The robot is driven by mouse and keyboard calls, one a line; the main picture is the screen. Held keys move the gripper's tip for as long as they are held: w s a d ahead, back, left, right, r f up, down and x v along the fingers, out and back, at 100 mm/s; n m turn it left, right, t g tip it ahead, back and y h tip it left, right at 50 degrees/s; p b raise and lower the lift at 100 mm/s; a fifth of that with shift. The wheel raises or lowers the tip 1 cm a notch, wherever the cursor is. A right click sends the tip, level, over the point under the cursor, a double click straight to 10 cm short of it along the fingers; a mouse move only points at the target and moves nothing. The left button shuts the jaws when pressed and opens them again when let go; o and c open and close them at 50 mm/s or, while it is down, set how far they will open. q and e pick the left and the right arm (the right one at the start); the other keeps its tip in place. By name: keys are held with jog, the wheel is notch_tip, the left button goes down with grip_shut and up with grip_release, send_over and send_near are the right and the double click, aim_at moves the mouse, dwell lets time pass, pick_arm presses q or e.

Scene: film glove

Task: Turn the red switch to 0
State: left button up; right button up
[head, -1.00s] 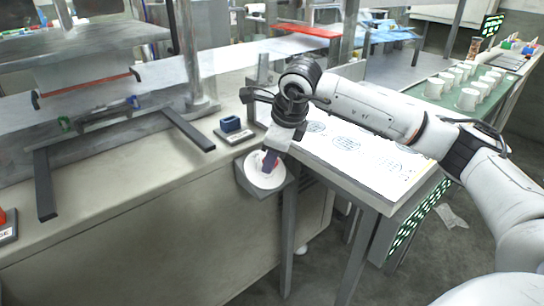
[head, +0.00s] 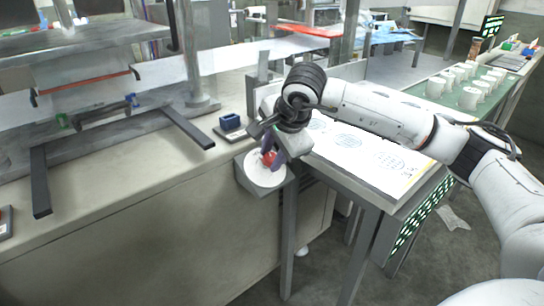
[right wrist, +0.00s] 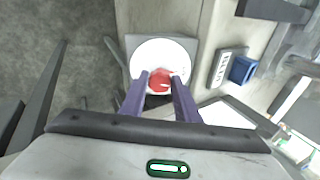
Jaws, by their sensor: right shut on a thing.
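The red switch (head: 269,158) is a round red knob on a white disc (head: 262,175), set in a grey box at the machine's front corner. In the right wrist view the red knob (right wrist: 160,80) sits in the middle of the white disc (right wrist: 146,54). My right gripper (head: 277,156) has its purple fingers on either side of the knob and is shut on it. The fingers also show in the right wrist view (right wrist: 160,92), where they partly cover the knob. I cannot read the markings on the disc. My left gripper is not in view.
A blue block switch (head: 230,122) on a labelled plate stands on the counter behind the disc. A table with printed white sheets (head: 362,152) lies under my right arm. White cups (head: 468,98) stand on a green surface at the right.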

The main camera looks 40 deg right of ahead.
jog(key=shift+n, duration=0.6)
jog(key=o, duration=1)
jog(key=shift+o, duration=0.2)
jog(key=d+v, duration=0.1)
jog(key=v, duration=0.9)
jog(key=shift+s+a+p, duration=0.15)
jog(key=shift+a+p, duration=0.2)
jog(key=shift+a, duration=0.2)
jog(key=shift+r, duration=0.1)
